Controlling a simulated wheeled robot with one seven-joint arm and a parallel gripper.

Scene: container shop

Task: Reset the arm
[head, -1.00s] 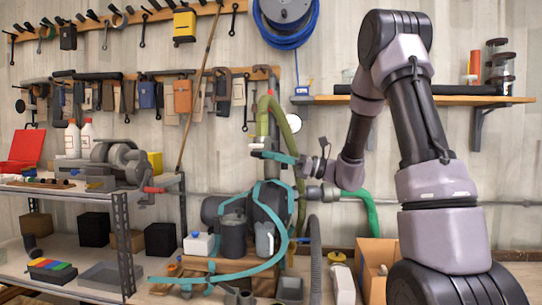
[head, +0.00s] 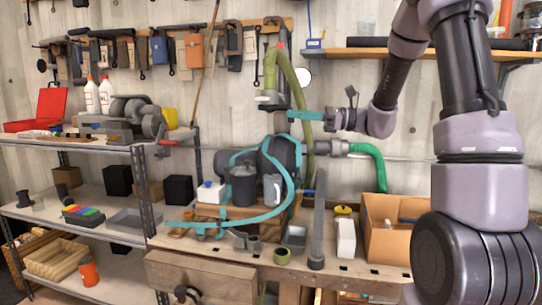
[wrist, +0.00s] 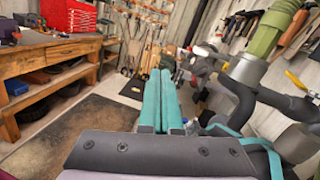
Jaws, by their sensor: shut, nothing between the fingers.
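My gripper (head: 303,115) is at the end of my raised arm, in the upper middle of the head view. Its teal fingers point left, in front of the green hose and the drill-like machine. In the wrist view my gripper (wrist: 160,76) shows two long teal fingers lying side by side, shut with nothing between them. It appears to be in free air, clear of the workbench (head: 350,278). My arm bends down from the upper right of the head view to the wrist.
A shelf rack (head: 150,205) holds a red case (head: 50,108), white bottles and boxes at left. Behind my gripper are a green hose (head: 290,75) and a teal-banded machine. A cardboard box (head: 388,243) stands on the bench. The wrist view shows open floor (wrist: 65,130) at left.

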